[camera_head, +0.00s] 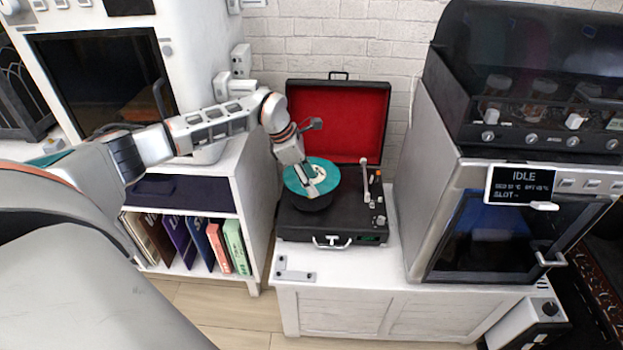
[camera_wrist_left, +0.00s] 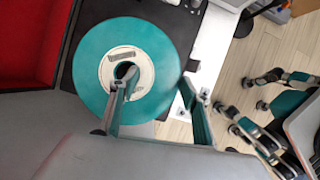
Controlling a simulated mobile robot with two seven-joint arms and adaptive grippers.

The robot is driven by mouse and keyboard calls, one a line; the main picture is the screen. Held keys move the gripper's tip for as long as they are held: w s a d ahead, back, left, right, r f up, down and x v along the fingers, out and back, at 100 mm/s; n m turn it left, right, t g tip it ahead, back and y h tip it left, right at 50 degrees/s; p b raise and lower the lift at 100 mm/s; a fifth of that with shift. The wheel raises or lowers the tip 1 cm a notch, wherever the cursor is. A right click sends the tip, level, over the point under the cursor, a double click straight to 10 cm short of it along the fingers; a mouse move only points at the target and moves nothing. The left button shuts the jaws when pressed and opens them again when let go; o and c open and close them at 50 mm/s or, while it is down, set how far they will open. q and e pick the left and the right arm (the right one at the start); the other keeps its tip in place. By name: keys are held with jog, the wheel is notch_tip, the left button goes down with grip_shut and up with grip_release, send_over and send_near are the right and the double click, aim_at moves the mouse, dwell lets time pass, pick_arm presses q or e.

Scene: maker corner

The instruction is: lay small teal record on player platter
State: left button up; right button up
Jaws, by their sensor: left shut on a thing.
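The small teal record (camera_head: 296,182) has a pale label and is over the record player in the head view. It fills the middle of the left wrist view (camera_wrist_left: 95,55). My left gripper (camera_head: 313,186) is shut on it. In the left wrist view, one finger of the gripper (camera_wrist_left: 165,84) is at the centre hole and the other is beyond the rim. The player (camera_head: 290,226) is a black case with its red-lined lid open. Its dark platter (camera_head: 315,204) shows partly below the record, which hides the rest. The record appears raised above it. My right gripper is not in view.
The tonearm (camera_head: 365,178) stands to the right of the platter. The open lid (camera_head: 338,118) rises behind. A grey machine with an IDLE display (camera_head: 521,184) is close on the right. A white shelf with several record sleeves (camera_head: 190,243) is on the left.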

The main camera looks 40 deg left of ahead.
pick_arm(q)
notch_tip(320, 180, down, 2)
jog(key=shift+f+b, duration=0.1)
jog(key=shift+b, duration=0.25)
notch_tip(320, 180, down, 2)
jog(key=shift+f+b, duration=0.1)
jog(key=shift+b, duration=0.35)
jog(key=shift+f+b, duration=0.3)
jog(key=shift+f, duration=0.55)
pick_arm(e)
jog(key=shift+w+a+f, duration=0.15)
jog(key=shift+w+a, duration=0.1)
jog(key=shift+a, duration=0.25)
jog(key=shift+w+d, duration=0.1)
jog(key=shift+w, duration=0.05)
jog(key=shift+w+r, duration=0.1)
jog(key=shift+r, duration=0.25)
pick_arm(q)
jog(key=shift+f, duration=0.3)
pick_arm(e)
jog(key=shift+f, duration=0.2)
pick_arm(q)
jog(key=o, duration=1.6)
jog(key=shift+c, duration=0.2)
